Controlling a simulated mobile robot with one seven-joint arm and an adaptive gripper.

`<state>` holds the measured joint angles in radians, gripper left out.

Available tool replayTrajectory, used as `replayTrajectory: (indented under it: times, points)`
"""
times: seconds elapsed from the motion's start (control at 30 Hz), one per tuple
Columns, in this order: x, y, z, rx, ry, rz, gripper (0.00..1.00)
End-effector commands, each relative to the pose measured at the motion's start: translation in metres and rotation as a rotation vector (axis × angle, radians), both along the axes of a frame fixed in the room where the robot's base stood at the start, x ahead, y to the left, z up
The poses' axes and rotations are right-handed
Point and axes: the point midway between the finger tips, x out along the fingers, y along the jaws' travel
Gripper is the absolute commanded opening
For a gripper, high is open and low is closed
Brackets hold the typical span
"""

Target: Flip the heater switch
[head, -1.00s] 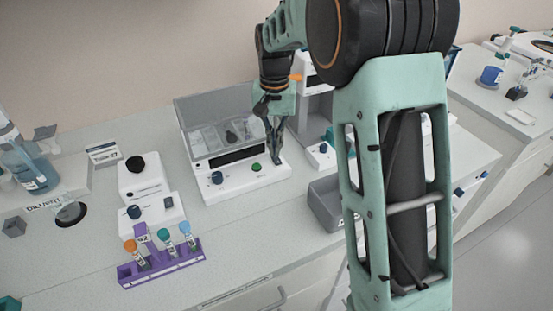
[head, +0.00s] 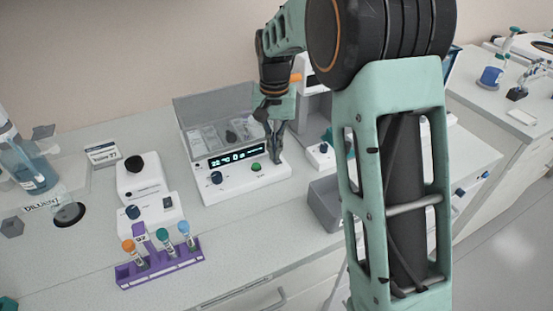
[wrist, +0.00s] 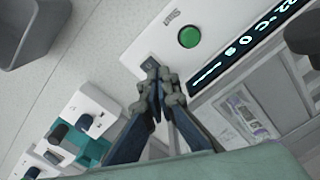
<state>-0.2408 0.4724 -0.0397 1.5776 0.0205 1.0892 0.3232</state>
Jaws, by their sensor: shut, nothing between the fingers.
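The heater (head: 252,183) is a white block with a clear grey lid at its back and a display (head: 228,158) lit with green characters. A dark knob (head: 216,177) and a green button (head: 256,167) sit on its front panel. My gripper (head: 276,158) is shut and empty at the right end of that panel. In the wrist view my fingertips (wrist: 157,75) are just over a small dark switch (wrist: 149,64) near the panel's end, beside the green button (wrist: 190,37). The fingers partly hide the switch, and I cannot tell whether they touch it.
A purple rack (head: 160,262) with several capped tubes stands at the front left. A white device with a black knob (head: 134,164) is left of the heater. A grey bin (head: 325,203) and a small white unit (head: 321,157) are to its right.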

Motion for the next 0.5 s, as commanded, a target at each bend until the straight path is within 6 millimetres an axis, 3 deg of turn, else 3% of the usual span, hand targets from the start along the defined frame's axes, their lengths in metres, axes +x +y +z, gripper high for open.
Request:
replayTrajectory:
  times: [0.17, 0.5]
  points:
    - [-0.001, 0.000, -0.001, -0.001, 0.005, 0.000, 0.00]
    - [-0.001, 0.000, 0.026, -0.001, 0.003, 0.000, 0.00]
